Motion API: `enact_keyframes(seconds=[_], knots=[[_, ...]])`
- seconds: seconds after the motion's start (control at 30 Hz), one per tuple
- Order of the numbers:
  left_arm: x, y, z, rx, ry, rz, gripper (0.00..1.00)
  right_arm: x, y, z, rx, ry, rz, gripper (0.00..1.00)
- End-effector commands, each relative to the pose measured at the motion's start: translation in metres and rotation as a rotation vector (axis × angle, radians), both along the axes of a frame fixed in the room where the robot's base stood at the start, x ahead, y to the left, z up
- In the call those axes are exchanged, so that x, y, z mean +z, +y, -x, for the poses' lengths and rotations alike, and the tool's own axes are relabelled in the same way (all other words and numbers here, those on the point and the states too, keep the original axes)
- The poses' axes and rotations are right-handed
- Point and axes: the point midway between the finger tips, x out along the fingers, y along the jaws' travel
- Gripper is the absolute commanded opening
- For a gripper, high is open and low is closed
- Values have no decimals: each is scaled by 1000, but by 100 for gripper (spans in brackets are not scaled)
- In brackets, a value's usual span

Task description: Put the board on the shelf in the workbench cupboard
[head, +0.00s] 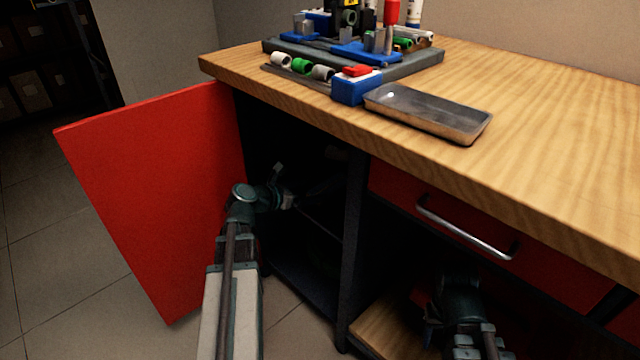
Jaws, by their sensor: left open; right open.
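The workbench cupboard (300,265) stands open, with its red door (165,190) swung out to the left. Its inside is very dark. A thin pale line inside may be the shelf's edge. My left gripper (312,190) is inside the cupboard opening, open; its fingers are hard to make out in the shadow. I cannot pick out a board in the cupboard or in this gripper. My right gripper (432,318) is open and low under the drawer, in shadow. Near it, a flat wooden surface (385,332) shows in the lower bay; I cannot tell whether it is the board.
The wooden benchtop (560,130) holds a grey base with several fittings (410,65), a blue-and-white box with a red top (356,85) and a metal tray (430,112). A drawer with a metal handle (465,230) is shut. A dark post (354,230) divides the bays.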

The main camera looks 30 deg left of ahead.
Motion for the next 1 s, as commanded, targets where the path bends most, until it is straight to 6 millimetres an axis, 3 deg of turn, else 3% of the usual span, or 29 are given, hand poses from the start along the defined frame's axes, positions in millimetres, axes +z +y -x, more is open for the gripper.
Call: enact_keyframes(seconds=[0.1, 0.3, 1.0], knots=[[12, 7, 22, 4, 0, 1, 100, 12, 0, 0, 0, 1, 0, 50], [19, 14, 40, 1, 0, 1, 100, 19, 0, 0, 3, 1, 0, 50], [19, 16, 44, -1, 0, 0, 100, 19, 0, 0, 3, 1, 0, 50]])
